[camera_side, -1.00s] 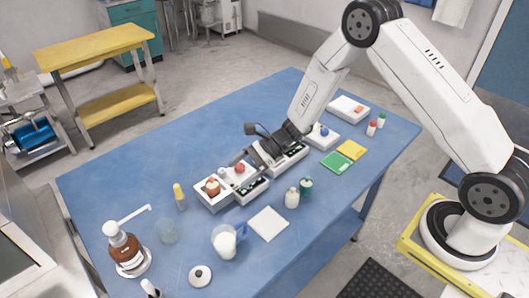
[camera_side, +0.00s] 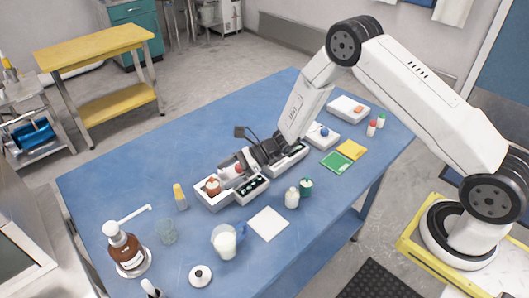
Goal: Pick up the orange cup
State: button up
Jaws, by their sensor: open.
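A small orange-brown cup-like object (camera_side: 212,186) sits at the left end of a white tray-like unit (camera_side: 214,205) on the blue table. It is too small to tell for certain that it is the orange cup. A red round piece (camera_side: 238,169) shows just right of it, partly hidden by my gripper. My gripper (camera_side: 233,168) is open and low over the unit, with its fingers pointing left and down around the red piece's area. Whether the fingers touch anything is too small to tell. The orange-brown object appears outside the fingers, to their left.
A yellow-capped bottle (camera_side: 180,198), a clear glass (camera_side: 166,232), a pump bottle (camera_side: 124,248) and a jug (camera_side: 225,241) stand left and front. The table's back left (camera_side: 150,165) is clear.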

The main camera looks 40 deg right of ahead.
aim_at(213, 177)
jog(key=shift+x, duration=2.55)
grip_shut()
jog(key=shift+r, duration=0.1)
jog(key=shift+r, duration=0.75)
jog(key=s+d+r, duration=0.3)
jog(key=s+r, duration=0.8)
jog(key=s, duration=0.2)
jog(key=shift+s+d+r, duration=0.15)
jog(key=shift+s+d, duration=0.1)
jog(key=shift+d, duration=0.15)
